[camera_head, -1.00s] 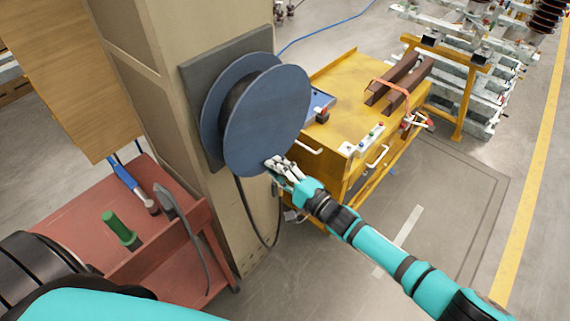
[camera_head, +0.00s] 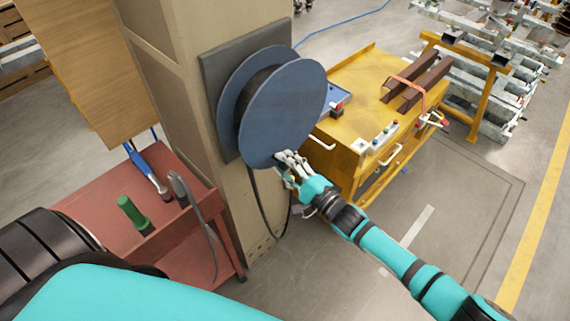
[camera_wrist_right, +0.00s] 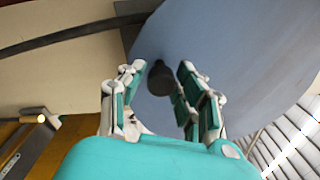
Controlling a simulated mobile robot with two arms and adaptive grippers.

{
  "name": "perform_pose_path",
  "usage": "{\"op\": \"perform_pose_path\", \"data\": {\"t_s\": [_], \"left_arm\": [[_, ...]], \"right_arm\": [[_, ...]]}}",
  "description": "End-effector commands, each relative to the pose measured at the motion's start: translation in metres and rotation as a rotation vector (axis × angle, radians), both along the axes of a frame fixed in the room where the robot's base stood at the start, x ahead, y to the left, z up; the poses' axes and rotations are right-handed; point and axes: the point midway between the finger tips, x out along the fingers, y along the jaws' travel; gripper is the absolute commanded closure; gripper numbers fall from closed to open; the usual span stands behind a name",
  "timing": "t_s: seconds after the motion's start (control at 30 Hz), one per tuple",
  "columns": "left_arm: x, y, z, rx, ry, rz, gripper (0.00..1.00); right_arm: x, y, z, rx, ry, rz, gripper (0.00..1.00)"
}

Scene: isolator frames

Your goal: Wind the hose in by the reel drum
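The reel drum (camera_head: 285,110) has a blue-grey round face and is mounted on a grey plate on the beige column. A black hose (camera_head: 260,215) hangs in a loop below it; a dark hose also crosses the upper left of the right wrist view (camera_wrist_right: 65,40). A dark knob (camera_wrist_right: 160,78) stands out from the drum face. My right gripper (camera_head: 284,162) is at the drum's lower edge. In the wrist view its fingers (camera_wrist_right: 160,88) are open, one on each side of the knob, with gaps showing. My left gripper is outside the views; only its arm shows at lower left.
A red cart (camera_head: 90,205) with a green-handled tool (camera_head: 131,212) and a blue-handled tool (camera_head: 145,168) stands left of the column (camera_head: 165,70). A yellow cart (camera_head: 365,85) stands close behind my right gripper. Grey floor (camera_head: 440,200) is clear at the right.

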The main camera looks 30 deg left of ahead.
Motion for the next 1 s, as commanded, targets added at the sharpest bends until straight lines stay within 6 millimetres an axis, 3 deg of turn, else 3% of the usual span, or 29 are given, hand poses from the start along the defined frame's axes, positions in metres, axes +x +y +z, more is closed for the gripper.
{"op": "perform_pose_path", "data": {"t_s": [0.1, 0.47, 1.0], "left_arm": [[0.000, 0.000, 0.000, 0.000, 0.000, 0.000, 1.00], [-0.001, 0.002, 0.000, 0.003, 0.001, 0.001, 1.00], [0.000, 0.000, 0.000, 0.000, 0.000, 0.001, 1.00]], "right_arm": [[0.000, 0.000, 0.000, 0.000, -0.001, 0.000, 0.51], [-0.003, -0.007, 0.000, 0.001, 0.000, 0.001, 0.51], [-0.038, -0.101, -0.003, -0.002, 0.000, -0.001, 0.51]]}}
